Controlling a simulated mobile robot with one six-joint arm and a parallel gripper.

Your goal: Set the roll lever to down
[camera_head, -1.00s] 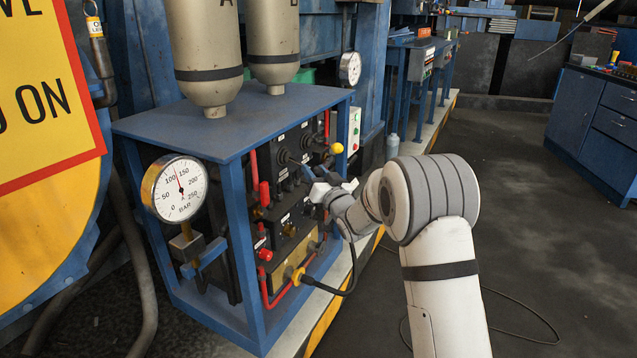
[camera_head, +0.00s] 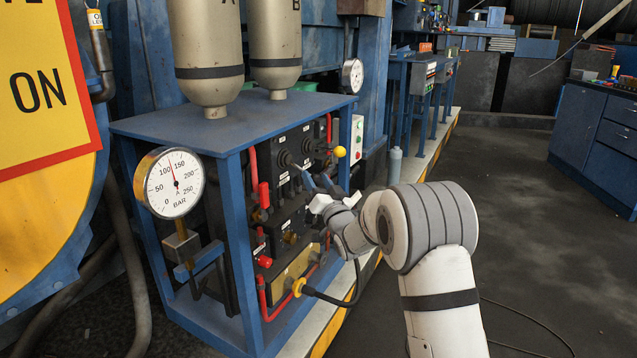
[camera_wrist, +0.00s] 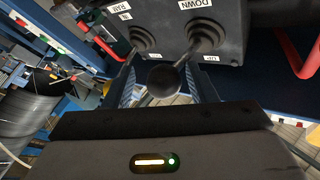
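In the wrist view, a black lever boot (camera_wrist: 206,36) has a DOWN label (camera_wrist: 197,4) at its top side and a small label, seemingly UP, at its lower side. A dark ball knob (camera_wrist: 163,80) lies between my fingers; its rod appears to run up right to that boot. Whether this is the roll lever is unclear, as no roll label is readable. My gripper (camera_head: 312,178) is open in front of the blue-framed control panel (camera_head: 235,140). Its fingers stand on both sides of the knob with gaps visible.
A second lever boot (camera_wrist: 144,37) stands just left of the first. A yellow knob (camera_head: 340,151) sticks out at the panel's right. A pressure gauge (camera_head: 170,184) is at the frame's left. A red pipe (camera_wrist: 300,55) shows at right in the wrist view. The floor to the right is open.

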